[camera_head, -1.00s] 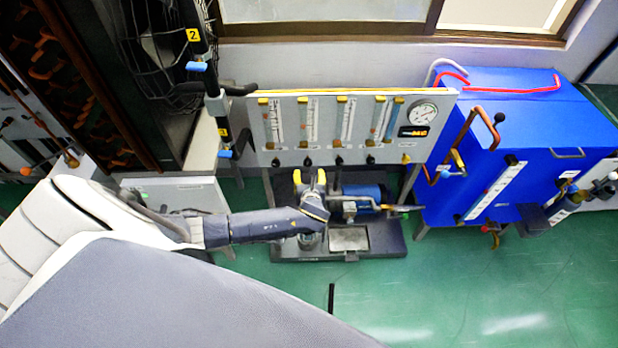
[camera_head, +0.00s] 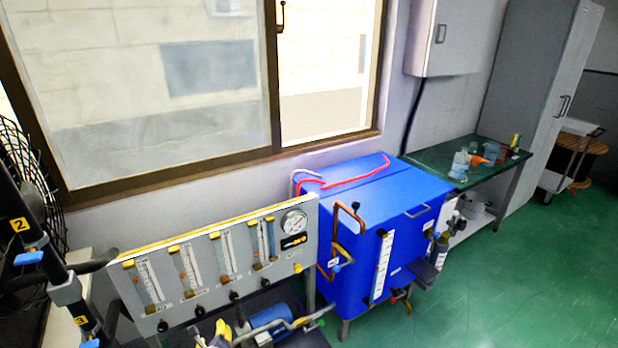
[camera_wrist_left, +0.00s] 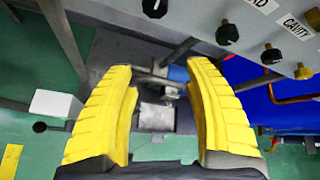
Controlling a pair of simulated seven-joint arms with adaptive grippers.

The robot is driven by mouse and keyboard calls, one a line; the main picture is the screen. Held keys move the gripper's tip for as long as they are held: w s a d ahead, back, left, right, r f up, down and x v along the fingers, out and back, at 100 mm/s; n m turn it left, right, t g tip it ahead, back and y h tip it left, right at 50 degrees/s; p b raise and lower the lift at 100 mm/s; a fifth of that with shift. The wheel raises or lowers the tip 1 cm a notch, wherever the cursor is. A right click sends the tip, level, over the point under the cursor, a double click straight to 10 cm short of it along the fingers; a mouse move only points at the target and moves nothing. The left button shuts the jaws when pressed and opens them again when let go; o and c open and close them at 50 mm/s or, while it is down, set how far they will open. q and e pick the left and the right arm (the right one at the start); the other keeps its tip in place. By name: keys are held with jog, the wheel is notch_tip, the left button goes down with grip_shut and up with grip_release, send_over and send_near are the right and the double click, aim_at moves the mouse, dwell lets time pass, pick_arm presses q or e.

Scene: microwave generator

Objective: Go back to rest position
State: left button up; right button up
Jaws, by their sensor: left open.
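My left gripper (camera_wrist_left: 160,72) shows in the left wrist view as two yellow ribbed fingers, spread wide apart with nothing between them. In the head view only a yellow part of the left gripper (camera_head: 222,332) shows at the bottom edge, in front of the flowmeter panel (camera_head: 208,266). Behind the fingers in the wrist view lie a grey metal block (camera_wrist_left: 157,117) and the panel's dark base. Black knobs (camera_wrist_left: 227,33) on the panel are at the upper right of that view, apart from the fingers. My right gripper is in neither view.
A blue cabinet (camera_head: 355,255) with pipes and a red hose stands right of the panel. A green bench (camera_head: 505,165) holds glassware further right. A fan (camera_head: 25,190) and a black pole with blue clamps are at the left. Green floor (camera_head: 490,290) is clear at the right.

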pick_arm(q)
jog(key=s+f+n+g+h, duration=0.2)
jog(key=s+f+n, duration=0.6)
jog(key=f, duration=0.5)
jog(key=s+f+n+g+h, duration=0.2)
jog(key=s+f+n, duration=0.4)
jog(key=s+f, duration=0.55)
jog(key=s+d+f+n+g, duration=0.1)
jog(key=s+f, duration=0.3)
jog(key=s, duration=0.8)
jog(key=s+d+f+n+g, duration=0.2)
jog(key=s+d+f+n, duration=0.1)
jog(key=s, duration=0.9)
jog(key=s+d+f+n+g+h, duration=0.1)
jog(key=s+d+f, duration=0.3)
jog(key=s, duration=0.7)
notch_tip(320, 180, down, 2)
jog(key=shift+s+f+n+g, duration=0.1)
jog(key=shift+s+n+g, duration=0.4)
jog(key=shift+n, duration=0.4)
jog(key=shift+w, duration=0.1)
dwell(0.9)
